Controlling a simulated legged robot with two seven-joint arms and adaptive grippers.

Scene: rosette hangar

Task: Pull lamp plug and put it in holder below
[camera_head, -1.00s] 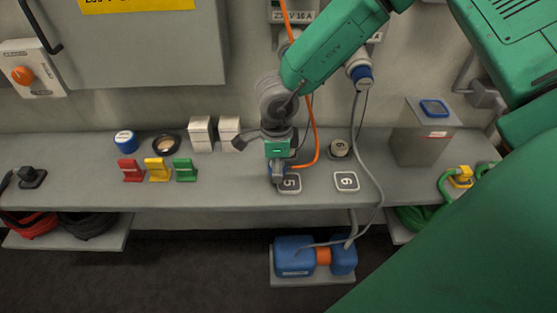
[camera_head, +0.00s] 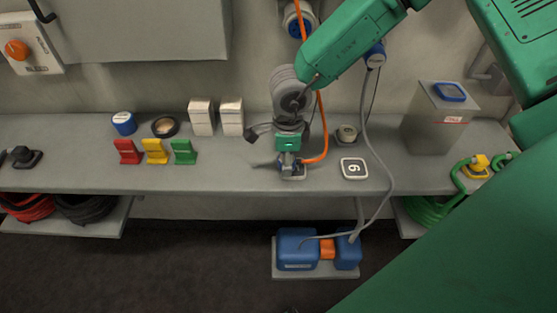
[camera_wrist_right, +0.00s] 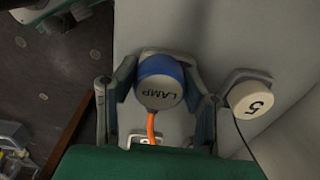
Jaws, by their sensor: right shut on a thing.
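The lamp plug (camera_wrist_right: 160,85), a blue body with a grey cap marked LAMP, sits between the fingers of my right gripper (camera_wrist_right: 155,100) in the right wrist view. Its orange cable (camera_head: 322,130) loops up toward the wall in the head view. There my right gripper (camera_head: 289,165) points down, low over the shelf at the number plate (camera_head: 299,176), which it mostly covers. The gripper hides most of the plug there, so I cannot tell whether it touches a holder. A round piece marked 5 (camera_wrist_right: 252,97) is beside the gripper. My left gripper is out of view.
A blue-collared socket (camera_head: 299,18) is on the wall. Coloured clips (camera_head: 155,151) and white boxes (camera_head: 202,118) stand left. A metal box (camera_head: 432,120) stands right.

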